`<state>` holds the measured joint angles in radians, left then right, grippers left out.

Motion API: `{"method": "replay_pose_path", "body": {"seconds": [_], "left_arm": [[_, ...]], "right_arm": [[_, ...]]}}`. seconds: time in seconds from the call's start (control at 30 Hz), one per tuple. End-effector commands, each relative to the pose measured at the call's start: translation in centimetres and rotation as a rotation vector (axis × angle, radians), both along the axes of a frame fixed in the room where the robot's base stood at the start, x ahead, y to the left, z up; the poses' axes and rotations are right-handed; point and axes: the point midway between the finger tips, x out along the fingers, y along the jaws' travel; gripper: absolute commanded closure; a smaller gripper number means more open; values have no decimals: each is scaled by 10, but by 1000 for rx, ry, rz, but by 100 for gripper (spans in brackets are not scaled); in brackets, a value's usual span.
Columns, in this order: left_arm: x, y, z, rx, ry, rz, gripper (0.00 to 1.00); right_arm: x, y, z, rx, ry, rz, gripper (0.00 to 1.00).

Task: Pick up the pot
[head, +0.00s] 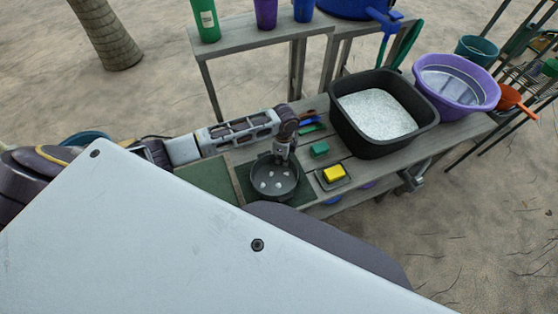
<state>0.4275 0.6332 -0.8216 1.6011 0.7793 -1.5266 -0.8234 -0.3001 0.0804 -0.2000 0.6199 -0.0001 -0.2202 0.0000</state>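The pot (263,186) is a dark, round, shallow vessel with a few pale round spots inside. It sits on a dark green mat on the wooden table. My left gripper (282,160) points down at the pot's far side, with its fingertips at or just inside the rim. The fingers are small and dark against the dark pot, so I cannot tell whether they touch it or are closed. My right gripper is not in view.
A black tub (345,130) of white grains and a purple basin (463,101) stand to the right. A yellow block (334,174) and a green block (320,149) lie beside the pot. A raised shelf (250,36) with cups stands behind. My own pale body panel covers the foreground.

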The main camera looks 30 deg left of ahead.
Motion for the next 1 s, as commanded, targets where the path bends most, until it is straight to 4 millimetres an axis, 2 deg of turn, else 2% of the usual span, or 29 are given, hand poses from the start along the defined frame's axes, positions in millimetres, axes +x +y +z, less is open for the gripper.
{"method": "replay_pose_path", "body": {"seconds": [0.27,0.7,1.0], "left_arm": [[1,0,20,-1,-3,0,100],[1,0,81,-1,-2,0,100],[1,0,100,-2,-1,1,100]], "right_arm": [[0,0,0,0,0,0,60],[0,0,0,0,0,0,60],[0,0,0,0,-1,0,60]]}}
